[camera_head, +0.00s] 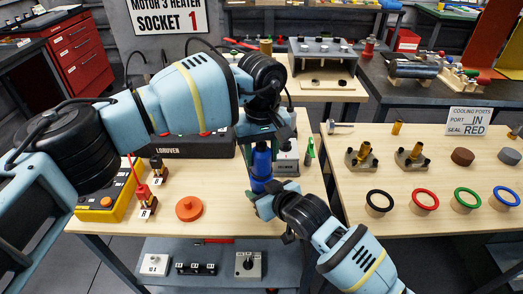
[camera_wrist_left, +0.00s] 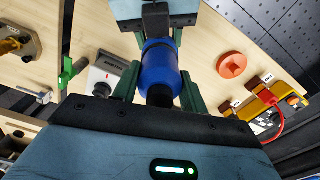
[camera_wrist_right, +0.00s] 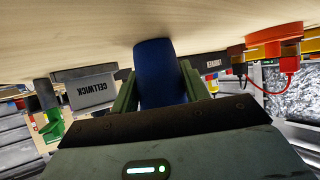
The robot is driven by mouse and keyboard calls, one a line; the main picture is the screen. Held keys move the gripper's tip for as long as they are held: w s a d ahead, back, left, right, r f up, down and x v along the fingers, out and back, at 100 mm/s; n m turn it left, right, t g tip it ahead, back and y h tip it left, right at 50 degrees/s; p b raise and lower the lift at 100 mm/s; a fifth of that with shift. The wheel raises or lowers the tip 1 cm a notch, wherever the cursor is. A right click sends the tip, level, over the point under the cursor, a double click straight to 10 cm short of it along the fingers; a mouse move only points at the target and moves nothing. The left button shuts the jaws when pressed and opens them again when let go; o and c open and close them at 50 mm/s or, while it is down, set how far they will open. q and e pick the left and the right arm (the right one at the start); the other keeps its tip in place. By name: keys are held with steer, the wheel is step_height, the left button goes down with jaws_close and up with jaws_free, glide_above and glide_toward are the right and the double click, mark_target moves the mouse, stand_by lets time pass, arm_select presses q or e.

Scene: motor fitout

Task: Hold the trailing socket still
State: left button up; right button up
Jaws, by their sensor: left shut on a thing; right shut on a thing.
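A blue cylindrical body, which I take for the trailing socket (camera_head: 262,160), stands roughly upright over the near edge of the middle table. My left gripper (camera_head: 262,136) comes down from above, its green fingers shut on its upper end. My right gripper (camera_head: 268,196) comes from the lower right and is shut on its lower end. The blue body also shows between the fingers in the left wrist view (camera_wrist_left: 160,72) and in the right wrist view (camera_wrist_right: 156,72). I cannot tell whether it is one piece or two joined parts; the fingers hide its ends.
An orange-red disc (camera_head: 189,209) and a yellow box (camera_head: 104,203) with red leads lie left of the grippers. A grey box (camera_head: 287,160) stands close behind. Coloured rings and brass fittings fill the right table. A sign reading "SOCKET 1" (camera_head: 168,16) hangs behind.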

arm_select(q)
steer(key=shift+f, duration=0.55)
steer(key=o, duration=1.1)
steer(key=shift+o, duration=0.2)
step_height(320, 180, up, 12)
arm_select(e)
steer(key=o, duration=1.2)
steer(key=shift+c, duration=0.2)
steer(key=v, duration=1.2)
